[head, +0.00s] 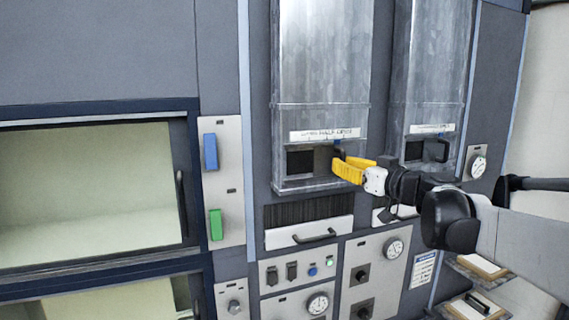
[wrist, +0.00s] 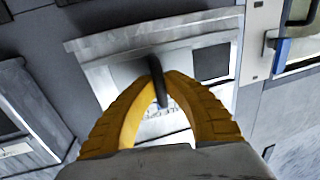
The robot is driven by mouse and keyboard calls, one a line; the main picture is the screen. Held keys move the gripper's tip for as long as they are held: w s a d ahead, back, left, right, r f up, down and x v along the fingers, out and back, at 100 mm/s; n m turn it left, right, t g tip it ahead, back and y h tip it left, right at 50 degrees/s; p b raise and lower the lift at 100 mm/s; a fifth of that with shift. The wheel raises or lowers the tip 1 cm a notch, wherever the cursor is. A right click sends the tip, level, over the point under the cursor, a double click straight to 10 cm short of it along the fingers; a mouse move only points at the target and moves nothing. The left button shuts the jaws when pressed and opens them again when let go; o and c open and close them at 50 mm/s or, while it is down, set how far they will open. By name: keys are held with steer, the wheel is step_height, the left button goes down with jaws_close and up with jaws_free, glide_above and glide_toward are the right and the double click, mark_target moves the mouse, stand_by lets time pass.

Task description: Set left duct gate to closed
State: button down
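The left duct gate (head: 324,161) is a grey sliding plate low on the left metal duct. A dark opening (head: 299,161) shows to the left of the plate, so the gate does not cover the whole window. The opening also shows in the wrist view (wrist: 212,62), where the scene looks turned over. The gate's black handle (wrist: 155,70) stands near the plate's right side in the head view. My gripper (head: 341,162) has yellow fingers, which come in from the right. In the wrist view its fingertips (wrist: 161,80) close on both sides of the handle. The fingers partly hide the handle.
The right duct gate (head: 414,151) with its own black handle is just right of my gripper. A drawer (head: 309,233) and control panels lie below. A blue switch (head: 210,152) and a green switch (head: 215,225) are to the left, beside a glazed door (head: 90,190).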

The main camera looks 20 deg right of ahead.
mark_target(305, 164)
steer(key=a, duration=0.8)
steer(key=shift+f, duration=0.1)
steer(key=shift+d, duration=0.25)
steer(key=c, duration=1.4)
jaws_free()
steer(key=shift+s+a, duration=0.1)
steer(key=shift+a, duration=0.1)
steer(key=shift+c, duration=0.2)
steer(key=shift+s+a, duration=0.1)
steer(key=shift+d, duration=0.2)
steer(key=v, duration=1.2)
steer(key=shift+a, duration=0.15)
